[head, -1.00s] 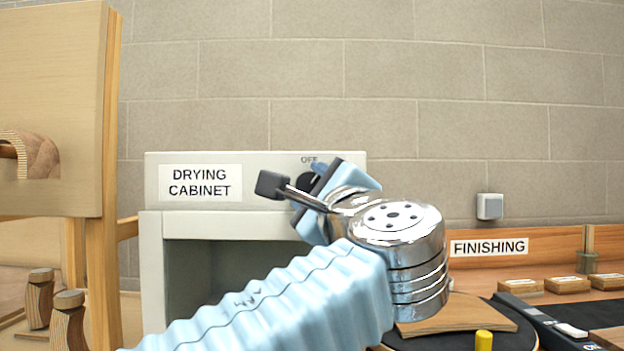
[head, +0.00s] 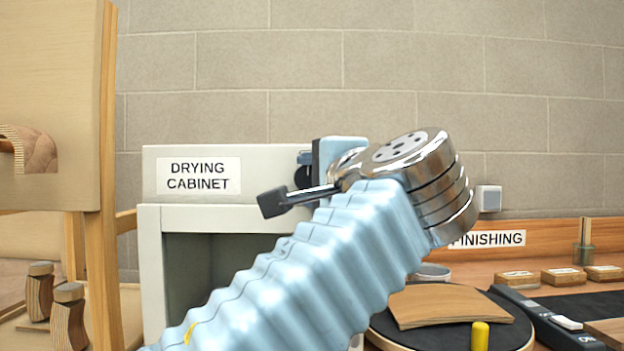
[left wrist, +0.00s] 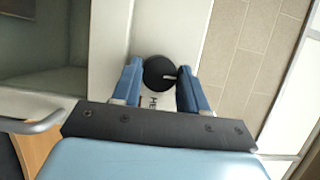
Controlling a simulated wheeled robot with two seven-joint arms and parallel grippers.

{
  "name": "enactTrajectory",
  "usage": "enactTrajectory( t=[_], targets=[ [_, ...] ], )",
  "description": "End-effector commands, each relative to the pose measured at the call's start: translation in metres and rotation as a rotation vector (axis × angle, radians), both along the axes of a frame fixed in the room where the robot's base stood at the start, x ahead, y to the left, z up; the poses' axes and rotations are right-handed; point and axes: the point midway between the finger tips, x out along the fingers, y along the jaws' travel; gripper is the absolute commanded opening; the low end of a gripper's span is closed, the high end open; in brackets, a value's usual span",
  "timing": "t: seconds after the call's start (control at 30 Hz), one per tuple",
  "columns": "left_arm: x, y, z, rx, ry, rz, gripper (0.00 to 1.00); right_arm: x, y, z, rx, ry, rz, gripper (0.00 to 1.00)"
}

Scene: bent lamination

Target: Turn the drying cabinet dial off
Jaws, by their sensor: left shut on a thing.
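The drying cabinet (head: 150,230) is a pale box with a lettered control panel on top. Its round black dial (left wrist: 156,70) sits between the fingers of my left gripper (left wrist: 160,82) in the left wrist view, with a white pointer mark towards the right finger. The left gripper (head: 318,165) is shut on the dial. In the head view only a dark sliver of the dial shows beside the blue fingers, and the OFF mark is hidden. Letters beginning "HE" show beside the dial in the left wrist view. My right gripper is not in view.
A wooden panel frame (head: 108,150) stands at the left. On the bench at the right are a curved wood sheet (head: 450,305) on a round dark stand, a yellow peg (head: 480,336) and several small wood blocks (head: 561,276). The cabinet's front handle (left wrist: 32,124) shows in the left wrist view.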

Motion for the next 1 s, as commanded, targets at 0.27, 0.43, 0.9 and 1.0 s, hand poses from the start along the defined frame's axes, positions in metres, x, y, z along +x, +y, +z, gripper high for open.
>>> enactTrajectory(
  t=[0.27, 0.43, 0.9, 1.0],
  targets=[
    [0.0003, 0.0001, -0.0008, -0.012, 0.002, 0.001, 0.13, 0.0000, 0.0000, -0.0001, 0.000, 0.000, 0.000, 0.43],
    [0.0003, 0.0002, -0.0008, -0.011, 0.002, 0.001, 0.13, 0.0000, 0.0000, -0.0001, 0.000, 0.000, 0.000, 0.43],
    [0.0004, 0.0000, -0.0012, -0.009, 0.003, 0.001, 0.68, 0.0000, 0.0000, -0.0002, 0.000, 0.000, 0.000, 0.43],
    [0.0005, -0.0001, -0.0014, -0.009, 0.004, 0.001, 0.68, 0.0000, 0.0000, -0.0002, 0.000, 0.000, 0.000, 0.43]
  ],
)
